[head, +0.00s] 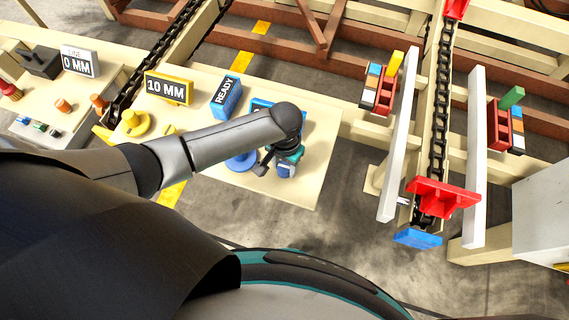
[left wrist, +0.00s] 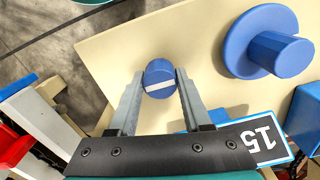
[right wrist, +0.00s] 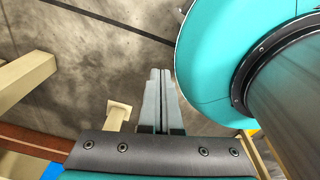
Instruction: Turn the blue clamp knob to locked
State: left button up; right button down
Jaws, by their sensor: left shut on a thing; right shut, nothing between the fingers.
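The small blue clamp knob (left wrist: 158,74) has a white stripe across its face. It is on a cream tabletop (left wrist: 115,50). My left gripper (left wrist: 159,84) is shut on it, one finger on each side. In the left wrist view the stripe runs nearly level, slightly tilted, from finger to finger. In the head view the knob (head: 283,170) is mostly hidden under my left gripper (head: 277,165). No lock marking is readable beside it. My right gripper (right wrist: 160,75) is shut and empty above the grey floor.
A larger blue disc with a round post (left wrist: 265,45) stands close to the knob. A blue-edged "15" sign (left wrist: 262,137) is beside the left gripper. A blue READY block (head: 226,97), yellow "10 MM" sign (head: 168,88) and yellow knob (head: 135,123) stand further left. A chain conveyor (head: 437,110) is at right.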

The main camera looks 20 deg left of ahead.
pick_arm(q)
grip_shut()
pick_arm(e)
jog(key=shift+a, duration=0.4)
jog(key=shift+r, duration=0.1)
